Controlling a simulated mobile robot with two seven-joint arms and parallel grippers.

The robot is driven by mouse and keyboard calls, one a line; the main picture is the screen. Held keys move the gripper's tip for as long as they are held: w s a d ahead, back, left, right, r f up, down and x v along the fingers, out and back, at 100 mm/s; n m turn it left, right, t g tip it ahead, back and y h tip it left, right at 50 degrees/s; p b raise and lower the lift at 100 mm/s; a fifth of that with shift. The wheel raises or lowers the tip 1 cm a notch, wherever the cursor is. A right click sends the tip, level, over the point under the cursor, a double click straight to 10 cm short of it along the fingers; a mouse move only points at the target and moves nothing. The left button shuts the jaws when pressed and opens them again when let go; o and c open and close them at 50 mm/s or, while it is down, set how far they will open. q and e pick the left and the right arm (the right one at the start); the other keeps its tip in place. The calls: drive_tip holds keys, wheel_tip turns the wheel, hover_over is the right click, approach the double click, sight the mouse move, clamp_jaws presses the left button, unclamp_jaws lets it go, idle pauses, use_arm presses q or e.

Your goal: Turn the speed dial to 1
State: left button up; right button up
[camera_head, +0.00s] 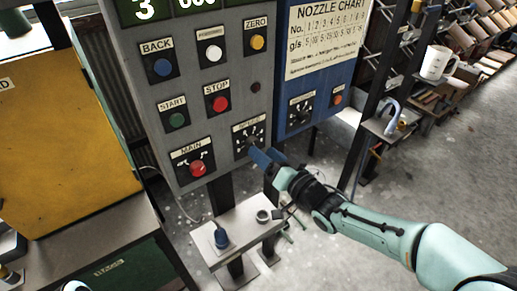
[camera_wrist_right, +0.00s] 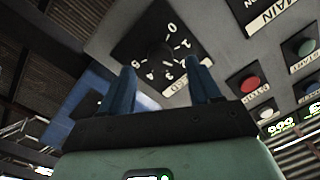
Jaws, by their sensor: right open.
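The speed dial (camera_head: 250,140) is a black knob on a dark square plate with white numbers, low on the grey control panel. In the right wrist view the dial (camera_wrist_right: 158,52) lies just beyond my fingertips, with numbers around it; which number it points to is too dark to tell. My right gripper (camera_head: 264,158) is just in front of the dial's lower right. In the right wrist view my right gripper (camera_wrist_right: 162,75) is open, its two blue fingers apart and empty, below the knob and seemingly not around it. My left gripper does not show clearly.
A red MAIN knob (camera_head: 197,168), red STOP button (camera_head: 220,103) and green START button (camera_head: 176,120) sit left of the dial. A blue panel (camera_head: 312,75) with another dial stands to the right. A small shelf (camera_head: 240,224) is below.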

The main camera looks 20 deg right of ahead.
sight(253, 143)
drive_tip(key=x, duration=0.3)
drive_tip(key=shift+w, duration=0.2)
drive_tip(key=c, duration=1.1)
drive_tip(key=shift+o, duration=0.2)
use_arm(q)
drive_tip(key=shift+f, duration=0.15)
